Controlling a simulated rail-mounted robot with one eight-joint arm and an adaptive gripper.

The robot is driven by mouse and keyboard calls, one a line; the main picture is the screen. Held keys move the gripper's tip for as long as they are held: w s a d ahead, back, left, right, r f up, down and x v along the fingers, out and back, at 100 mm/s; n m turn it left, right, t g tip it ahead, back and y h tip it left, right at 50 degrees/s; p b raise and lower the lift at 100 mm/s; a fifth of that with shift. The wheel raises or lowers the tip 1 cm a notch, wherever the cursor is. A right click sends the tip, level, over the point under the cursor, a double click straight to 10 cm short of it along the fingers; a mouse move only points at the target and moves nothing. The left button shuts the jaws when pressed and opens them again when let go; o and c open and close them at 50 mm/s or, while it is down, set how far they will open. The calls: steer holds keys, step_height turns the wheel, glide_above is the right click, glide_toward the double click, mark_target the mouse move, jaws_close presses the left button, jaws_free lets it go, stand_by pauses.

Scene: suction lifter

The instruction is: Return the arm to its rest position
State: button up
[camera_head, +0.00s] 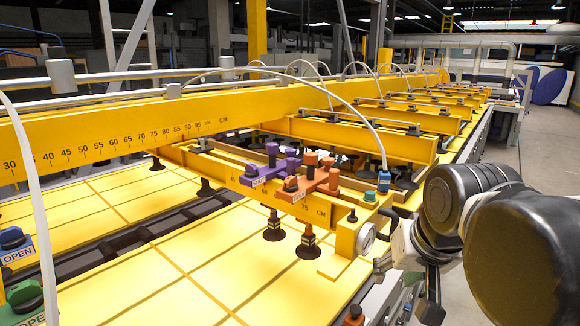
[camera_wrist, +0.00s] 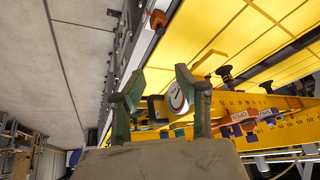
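My gripper (camera_wrist: 157,88) shows in the wrist view with its two greenish fingers apart and nothing held between them. A round white gauge (camera_wrist: 180,98) appears behind the fingers, close to the right one; I cannot tell how near it is in depth. In the head view, my arm comes in from the right, and its dark links hide part of the lifter's right side. The same gauge (camera_head: 366,239) sits on the end of the yellow lifter beam (camera_head: 345,215), just left of my wrist. The fingers are hard to make out there.
A purple valve handle (camera_head: 271,164) and an orange valve handle (camera_head: 317,181) stand on the beam. Black suction cups (camera_head: 308,245) hang below it over yellow panels (camera_head: 180,275). A pale hose (camera_head: 350,105) arches above. Grey floor (camera_head: 535,150) lies open at the right.

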steer(key=s+d+f+b, duration=0.1)
steer(key=s+f+b, duration=0.2)
steer(key=f+b, duration=0.3)
steer(key=s+d+f+n+t+b, duration=0.1)
steer(key=s+f+b, duration=0.2)
steer(key=f, duration=1)
steer(key=b, duration=0.2)
steer(key=shift+f+b, duration=0.35)
steer(key=shift+f, duration=0.05)
stand_by(0.5)
